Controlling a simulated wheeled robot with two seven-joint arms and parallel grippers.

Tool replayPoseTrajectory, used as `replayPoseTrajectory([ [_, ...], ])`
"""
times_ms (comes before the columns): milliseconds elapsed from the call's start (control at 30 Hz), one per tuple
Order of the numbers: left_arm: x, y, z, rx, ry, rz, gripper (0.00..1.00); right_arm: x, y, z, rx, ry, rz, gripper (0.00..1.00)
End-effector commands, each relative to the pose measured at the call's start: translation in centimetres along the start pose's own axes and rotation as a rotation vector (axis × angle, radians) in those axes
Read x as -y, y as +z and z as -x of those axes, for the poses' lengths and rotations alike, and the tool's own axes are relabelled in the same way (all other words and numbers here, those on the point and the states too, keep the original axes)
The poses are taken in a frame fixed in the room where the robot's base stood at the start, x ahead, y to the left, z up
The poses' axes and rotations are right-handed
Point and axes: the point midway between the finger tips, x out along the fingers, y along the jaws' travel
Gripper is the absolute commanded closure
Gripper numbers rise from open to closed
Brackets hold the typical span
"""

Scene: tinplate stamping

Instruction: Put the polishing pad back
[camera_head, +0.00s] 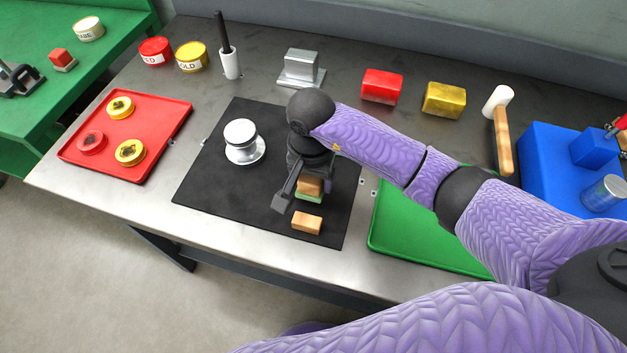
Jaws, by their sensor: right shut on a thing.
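My right gripper (296,196) reaches down over the black mat (218,178) and is shut on a small wooden block with a green layer underneath, which looks like the polishing pad (309,192). The gripper hides part of the pad, and I cannot tell whether the pad touches the mat. A second, plain wooden block (307,223) lies on the mat just in front. A shiny round metal piece (241,138) stands on the mat to the left. My left gripper is not in view.
A red tray (165,144) with several round tins is at the left, a green tray (391,236) at the right. Red (381,86) and yellow (444,99) blocks, a mallet (502,130) and a blue tray (548,176) stand behind and to the right. The left half of the mat is mostly clear.

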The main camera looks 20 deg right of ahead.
Motion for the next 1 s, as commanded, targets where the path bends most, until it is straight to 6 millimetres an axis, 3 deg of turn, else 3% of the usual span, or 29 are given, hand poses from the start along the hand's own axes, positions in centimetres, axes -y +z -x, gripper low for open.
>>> replayPoseTrajectory([
  [67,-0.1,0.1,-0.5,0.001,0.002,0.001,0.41,0.0,0.1,-1.6,0.003,0.001,-0.001,0.74],
  [367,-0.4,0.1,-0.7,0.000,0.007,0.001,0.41,0.0,0.0,-1.8,-0.001,0.000,0.001,0.74],
  [400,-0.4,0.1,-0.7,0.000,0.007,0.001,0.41,0.0,0.0,-1.9,-0.001,0.000,0.001,0.25],
  [533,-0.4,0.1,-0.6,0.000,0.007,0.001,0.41,0.0,0.0,-1.7,0.000,0.000,0.001,0.00],
  [767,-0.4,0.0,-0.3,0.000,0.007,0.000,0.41,0.0,0.0,-1.4,0.000,-0.001,0.000,0.00],
  [867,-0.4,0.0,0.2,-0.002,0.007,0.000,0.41,0.0,-0.1,0.2,-0.005,-0.003,0.002,0.00],
  [1000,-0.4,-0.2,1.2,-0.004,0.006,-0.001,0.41,0.0,-0.1,4.3,-0.008,-0.004,0.003,0.00],
])
